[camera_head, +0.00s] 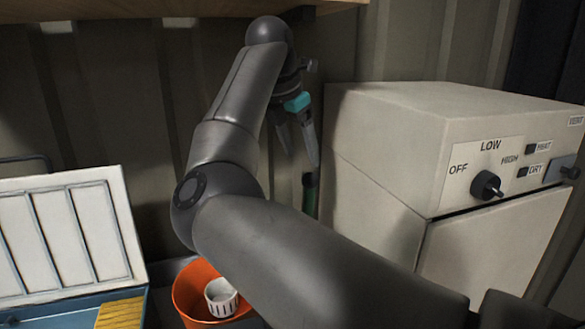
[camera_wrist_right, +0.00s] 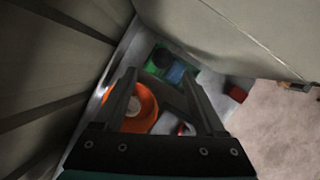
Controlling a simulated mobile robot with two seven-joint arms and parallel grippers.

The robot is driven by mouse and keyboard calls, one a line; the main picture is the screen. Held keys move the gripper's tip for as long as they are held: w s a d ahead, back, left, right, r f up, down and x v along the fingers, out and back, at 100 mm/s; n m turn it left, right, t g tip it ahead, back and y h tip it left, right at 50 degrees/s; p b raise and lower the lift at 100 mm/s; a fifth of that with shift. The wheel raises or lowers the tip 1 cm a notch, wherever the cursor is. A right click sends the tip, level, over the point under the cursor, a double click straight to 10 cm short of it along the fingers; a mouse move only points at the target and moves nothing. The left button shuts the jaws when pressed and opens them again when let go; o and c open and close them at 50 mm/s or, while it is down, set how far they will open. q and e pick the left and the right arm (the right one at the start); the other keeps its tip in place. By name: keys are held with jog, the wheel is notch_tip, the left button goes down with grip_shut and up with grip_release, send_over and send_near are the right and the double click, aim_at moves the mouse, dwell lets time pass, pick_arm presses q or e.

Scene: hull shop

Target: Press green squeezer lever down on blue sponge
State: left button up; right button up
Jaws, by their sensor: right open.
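In the right wrist view, the green squeezer (camera_wrist_right: 153,69) lies below and beyond my fingertips, with a dark round part on it. The blue sponge (camera_wrist_right: 177,73) shows just right of the green, partly behind a finger; I cannot tell how it sits in the squeezer. In the head view, only a narrow green upright piece (camera_head: 310,192) shows between my arm and the white cabinet. My right gripper (camera_head: 303,152) is raised above it, open and empty, fingers pointing down. It also shows in the right wrist view (camera_wrist_right: 160,74). My left gripper is not in view.
An orange bucket (camera_head: 186,292) holding a white slotted cup (camera_head: 221,298) stands below my right arm. A white cabinet with knobs (camera_head: 395,150) stands close at right. A blue case with an open white lid (camera_head: 65,238) is at left. A red block (camera_wrist_right: 237,93) lies right of the sponge.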

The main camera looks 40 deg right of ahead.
aim_at(309, 175)
jog(key=x, duration=0.6)
jog(key=shift+s+d+f+p, duration=0.15)
jog(key=shift+s+f+p, duration=0.1)
jog(key=shift+f+p, duration=0.1)
jog(key=shift+d+f, duration=0.15)
jog(key=shift+f, duration=0.1)
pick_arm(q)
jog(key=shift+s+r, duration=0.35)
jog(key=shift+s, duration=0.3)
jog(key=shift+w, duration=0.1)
pick_arm(e)
jog(key=shift+w, duration=0.1)
jog(key=shift+c, duration=0.4)
jog(key=shift+c, duration=0.8)
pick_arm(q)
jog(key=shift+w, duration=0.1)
pick_arm(e)
grip_shut()
